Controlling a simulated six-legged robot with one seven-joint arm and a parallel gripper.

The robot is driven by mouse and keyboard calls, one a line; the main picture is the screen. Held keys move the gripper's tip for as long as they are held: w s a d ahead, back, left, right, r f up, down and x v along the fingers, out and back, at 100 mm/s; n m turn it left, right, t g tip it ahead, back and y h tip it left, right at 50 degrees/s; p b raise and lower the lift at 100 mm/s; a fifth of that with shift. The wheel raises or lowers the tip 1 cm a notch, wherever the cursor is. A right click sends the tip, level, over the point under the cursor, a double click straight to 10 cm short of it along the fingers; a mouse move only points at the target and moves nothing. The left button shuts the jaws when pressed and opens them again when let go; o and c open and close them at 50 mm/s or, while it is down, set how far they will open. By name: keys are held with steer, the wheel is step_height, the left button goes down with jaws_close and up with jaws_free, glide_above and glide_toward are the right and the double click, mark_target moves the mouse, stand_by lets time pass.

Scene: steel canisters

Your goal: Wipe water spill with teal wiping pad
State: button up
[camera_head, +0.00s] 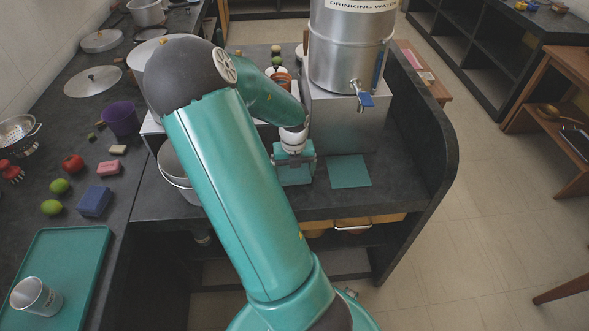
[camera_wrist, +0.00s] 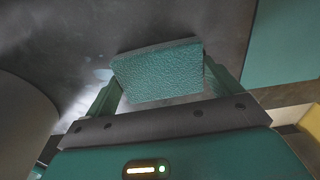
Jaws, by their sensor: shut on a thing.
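My gripper (camera_wrist: 162,88) is shut on the teal wiping pad (camera_wrist: 157,74), with one finger on each side of it. In the head view my gripper (camera_head: 294,158) is low over the dark counter, and the teal pad (camera_head: 295,177) shows beneath it. I cannot tell whether the pad touches the counter. A pale, glossy patch (camera_wrist: 103,75) shows on the counter left of the pad in the wrist view; it looks like water, but its edges are unclear. The pad and gripper hide part of the counter.
A flat teal square (camera_head: 349,171) lies right of the gripper. A steel drinking-water canister (camera_head: 345,50) with a blue tap (camera_head: 364,100) stands on a grey block (camera_head: 345,125) behind. A steel pot (camera_head: 178,170) stands at the left. The counter has a raised dark side panel (camera_head: 425,130) at right.

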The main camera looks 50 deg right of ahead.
steer(key=shift+w+a, duration=0.95)
steer(key=shift+w, duration=0.15)
steer(key=shift+w+a+f, duration=0.15)
steer(key=shift+w+a, duration=1.35)
steer(key=shift+w+a+r, duration=0.1)
steer(key=shift+w+a, duration=0.75)
steer(key=shift+w, duration=0.15)
steer(key=shift+w+a+r, duration=0.1)
steer(key=shift+w+a, duration=0.7)
steer(key=shift+w, duration=0.2)
steer(key=shift+f, duration=0.15)
steer(key=shift+s, duration=0.1)
steer(key=shift+s+d+f, duration=0.2)
steer(key=shift+s+d, duration=0.95)
steer(key=shift+s, duration=0.2)
steer(key=shift+c, duration=0.3)
steer(key=shift+s+d+r, duration=0.15)
steer(key=shift+s+d, duration=0.9)
steer(key=shift+s, duration=0.05)
steer(key=shift+s+d+r, duration=0.1)
steer(key=shift+s+d, duration=0.9)
steer(key=shift+s, duration=0.05)
